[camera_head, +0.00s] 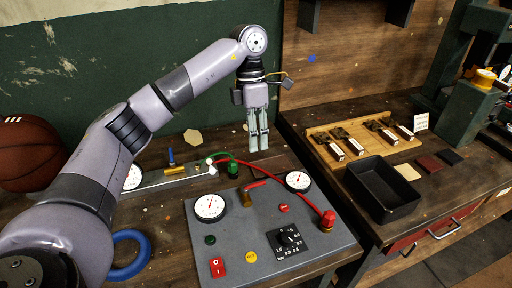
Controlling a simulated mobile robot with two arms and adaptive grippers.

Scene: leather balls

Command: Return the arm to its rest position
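My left arm comes in from the left and reaches over the workbench. Its gripper (258,130) hangs pointing down behind the grey control panel, with its fingers close together. No object shows between the fingers, and the gap between them is too small to judge. The fingertips are near the back of the bench, right of a green fitting (231,168); whether they touch the bench is unclear. My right arm and gripper are not in view.
A grey panel (290,262) with gauges, knobs and a red hose stands in front of the gripper. A basketball (28,152) and a blue ring (130,262) lie at left. On the right bench are a black tray (382,212) and a wooden board (396,150) with tools.

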